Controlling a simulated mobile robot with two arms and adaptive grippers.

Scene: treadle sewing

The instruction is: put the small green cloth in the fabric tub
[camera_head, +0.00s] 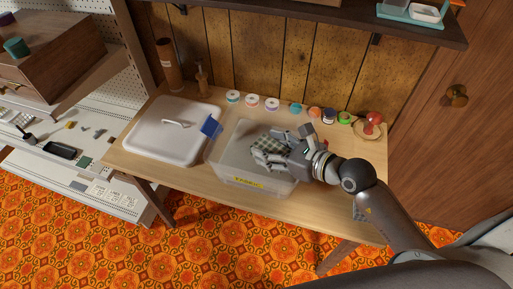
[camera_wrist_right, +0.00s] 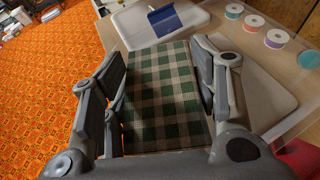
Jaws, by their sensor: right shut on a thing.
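The small green cloth (camera_head: 268,150), green and cream checked, is in my right gripper (camera_head: 284,146) over the open tub. In the right wrist view the cloth (camera_wrist_right: 168,90) lies flat between the two fingers of the gripper (camera_wrist_right: 165,75), which are shut on it. The fabric tub (camera_head: 233,173) is a clear box with a yellow label on its front, standing on the wooden table. I cannot tell whether the cloth's lower edge is below the tub's rim. My left gripper is not in view.
A white lid with a handle (camera_head: 172,131) lies left of the tub on the table (camera_head: 190,180). A blue piece (camera_head: 210,126) stands at the tub's left edge. Several thread spools (camera_head: 252,101) line the back. A red-topped object (camera_head: 369,119) sits at the right end.

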